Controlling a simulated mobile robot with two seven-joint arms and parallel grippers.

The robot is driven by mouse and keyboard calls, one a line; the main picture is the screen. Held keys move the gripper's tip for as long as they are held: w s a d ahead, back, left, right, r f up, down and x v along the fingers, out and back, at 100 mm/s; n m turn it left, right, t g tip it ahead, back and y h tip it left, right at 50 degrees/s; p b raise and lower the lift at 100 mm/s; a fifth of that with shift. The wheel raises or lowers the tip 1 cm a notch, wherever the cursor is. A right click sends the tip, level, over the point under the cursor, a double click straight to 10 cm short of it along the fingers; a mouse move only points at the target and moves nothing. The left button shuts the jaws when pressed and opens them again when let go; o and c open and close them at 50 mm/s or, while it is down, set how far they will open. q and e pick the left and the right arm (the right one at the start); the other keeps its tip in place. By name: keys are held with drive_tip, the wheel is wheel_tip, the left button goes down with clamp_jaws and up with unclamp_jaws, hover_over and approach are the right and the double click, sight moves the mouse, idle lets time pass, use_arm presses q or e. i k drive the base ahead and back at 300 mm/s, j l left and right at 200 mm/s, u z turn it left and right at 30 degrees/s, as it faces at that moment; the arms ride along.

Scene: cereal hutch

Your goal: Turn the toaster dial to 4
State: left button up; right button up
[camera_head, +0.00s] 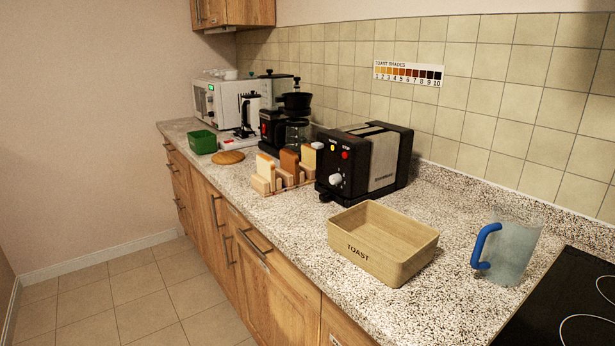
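A black toaster (375,160) with a silver side panel stands on the counter against the tiled wall. Its front end faces left and toward me. A pale round dial (335,179) sits low on that end, below a yellow and a red button (345,155). The dial's setting is too small to read. A toast shades chart (408,73) numbered 1 to 10 hangs on the wall above. Neither of my grippers shows in the head view.
A wooden toast box (397,273) and a blue-handled jug (511,248) stand in front and to the right. A rack with bread slices (285,184) is left of the toaster. A coffee maker (277,130), green tub (202,142) and microwave (217,103) stand farther back. The hob (567,305) is at right.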

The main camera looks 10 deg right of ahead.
sight(336, 179)
drive_tip(key=i+j, duration=0.7)
drive_tip(key=j, duration=0.15)
drive_tip(key=i+j, duration=1.45)
drive_tip(key=j, duration=0.2)
drive_tip(key=z, duration=0.4)
drive_tip(key=i+j+z, duration=0.1)
drive_tip(key=z, duration=0.3)
drive_tip(key=j+z, duration=0.2)
drive_tip(key=z, duration=0.2)
